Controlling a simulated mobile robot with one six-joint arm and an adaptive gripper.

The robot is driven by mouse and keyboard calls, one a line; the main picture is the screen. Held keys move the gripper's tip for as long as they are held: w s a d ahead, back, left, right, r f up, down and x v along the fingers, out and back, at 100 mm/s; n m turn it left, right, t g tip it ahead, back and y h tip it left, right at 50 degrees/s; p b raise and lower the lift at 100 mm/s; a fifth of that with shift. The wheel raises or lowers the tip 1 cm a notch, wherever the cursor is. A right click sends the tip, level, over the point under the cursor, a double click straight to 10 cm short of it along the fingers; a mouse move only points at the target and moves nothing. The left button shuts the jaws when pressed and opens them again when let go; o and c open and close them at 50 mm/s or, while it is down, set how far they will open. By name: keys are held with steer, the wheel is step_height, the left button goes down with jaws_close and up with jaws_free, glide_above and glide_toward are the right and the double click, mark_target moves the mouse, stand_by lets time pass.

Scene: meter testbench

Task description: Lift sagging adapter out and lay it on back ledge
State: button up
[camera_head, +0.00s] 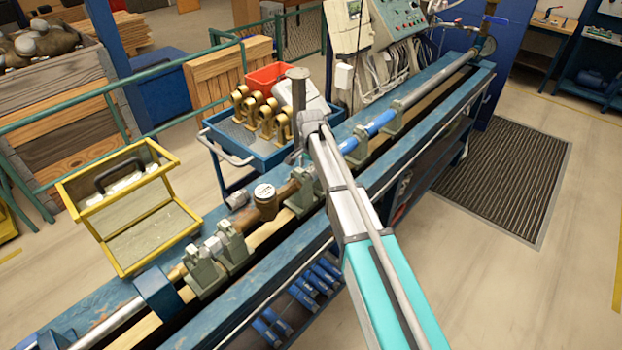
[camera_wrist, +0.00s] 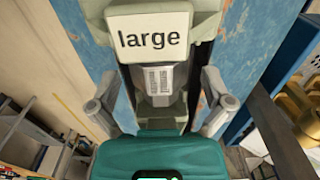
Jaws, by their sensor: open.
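In the wrist view my gripper (camera_wrist: 160,82) is open, with one finger on each side of a grey cylindrical piece (camera_wrist: 158,82) that carries a white printed label. This piece appears to be an adapter, and it sits under a grey-green block with a "large" sign (camera_wrist: 152,32). I cannot tell whether the fingers touch it or whether it sags. In the head view my arm hides most of the gripper, above the bench near a grey-green support (camera_head: 304,190). A brown meter (camera_head: 266,199) sits in line left of that support.
A blue cart (camera_head: 225,150) with brass fittings (camera_head: 265,117) and a red bin (camera_head: 270,78) stands behind the bench. A blue pipe section (camera_head: 368,130) and more supports lie to the right. Parts of the back ledge are bare.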

mark_target(311, 168)
steer(key=shift+f+b, duration=0.45)
steer(key=shift+f, duration=0.25)
steer(key=c, duration=1.3)
steer(key=shift+o, duration=0.2)
steer(key=shift+r, duration=0.15)
step_height(311, 168, up, 10)
steer(key=p, duration=1)
